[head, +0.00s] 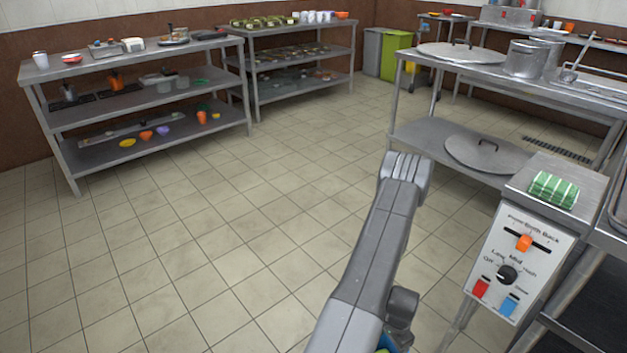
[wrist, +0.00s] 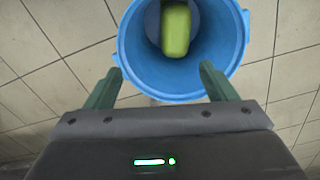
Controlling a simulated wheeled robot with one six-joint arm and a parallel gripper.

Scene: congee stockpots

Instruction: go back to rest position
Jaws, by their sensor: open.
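In the wrist view my gripper (wrist: 158,88) is open, its two green fingers spread apart with nothing between them. Beyond the fingertips is a blue bucket (wrist: 128,50), seen from above. A yellow-green object (wrist: 176,30) lies inside the bucket. In the head view my arm reaches up from the bottom centre. The gripper is not visible there, and only a small piece of blue and yellow shows beside the arm at the bottom edge.
A control panel (head: 520,262) with knobs and a green striped cloth (head: 553,190) on top stands at the right. A steel table (head: 455,72) with lids and a pot (head: 526,60) is behind it. Shelves (head: 150,122) stand at the left. The tiled floor (head: 200,225) between is clear.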

